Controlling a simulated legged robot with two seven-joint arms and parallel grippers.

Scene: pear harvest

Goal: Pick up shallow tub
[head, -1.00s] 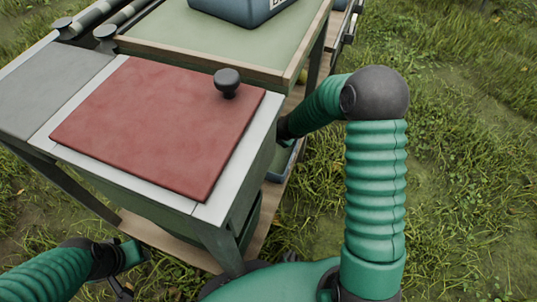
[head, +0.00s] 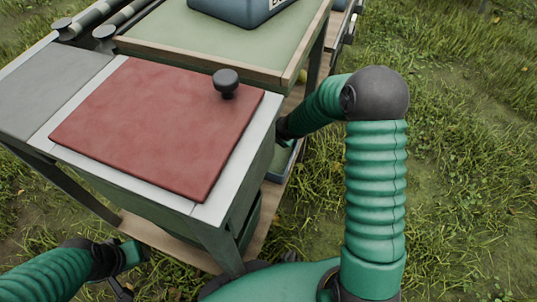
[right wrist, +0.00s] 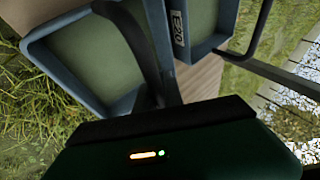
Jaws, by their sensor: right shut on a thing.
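A shallow blue-grey tub (right wrist: 58,24) with a green inside shows at the left of the right wrist view. My right gripper (right wrist: 160,85) is shut on its near right wall; one dark finger crosses the inside. A part of a blue-grey tub (head: 276,178) also shows low on the wooden shelf in the head view, beside the cabinet. My right gripper is hidden there behind the cart and my arm. My left gripper (head: 134,272) is low at the left, in front of the cabinet, away from the tub; its jaw opening is unclear.
A second blue-grey tub (right wrist: 160,22) labelled E20 is close beside the first. A cabinet with a red lid (head: 160,125) and black knob (head: 227,82) stands left of my right arm. A blue container (head: 245,12) is on the green tabletop (head: 190,40). Open grass (head: 460,160) is at right.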

